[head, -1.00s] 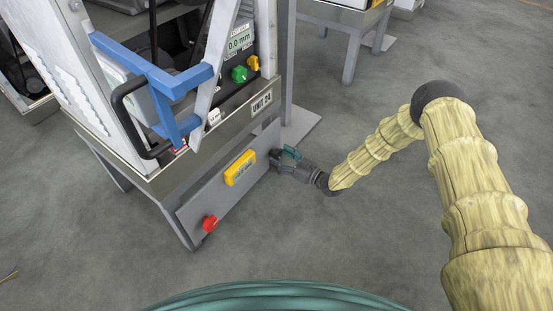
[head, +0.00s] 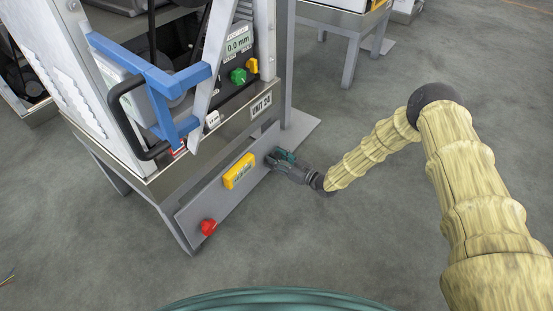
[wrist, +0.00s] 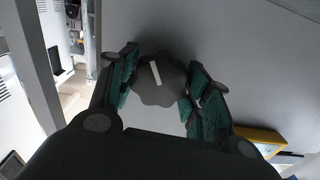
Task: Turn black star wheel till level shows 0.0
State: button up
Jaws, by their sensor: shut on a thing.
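The black star wheel (wrist: 158,84) sits on the grey lower panel and shows a pale marker line, slightly tilted, in the wrist view. My gripper (wrist: 160,88) has its teal-padded fingers on both sides of the wheel, shut on it. In the head view my gripper (head: 277,158) is at the right end of the panel, and it mostly hides the wheel. The yellow level device (head: 239,171) is on the panel left of the wheel; its reading is too small to tell. Its yellow edge also shows in the wrist view (wrist: 258,137).
A red star knob (head: 208,227) is at the panel's lower left. Above stand the UNIT 24 frame (head: 225,122), a green knob (head: 238,76), a display (head: 238,45) reading 0.0 mm and a blue bracket (head: 150,75). The floor right of the panel is clear.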

jog(key=shift+w+r+m, duration=0.1)
jog(key=shift+m, duration=0.2)
jog(key=m+p, duration=0.1)
jog(key=m, duration=0.3)
jog(key=shift+d, duration=0.1)
jog(key=m, duration=0.5)
jog(key=shift+w, duration=0.1)
jog(key=shift+d+m, duration=0.1)
jog(key=shift+m, duration=0.2)
dwell(0.3)
jog(key=o, duration=1)
jog(key=shift+o, duration=0.2)
jog(key=v, duration=1.2)
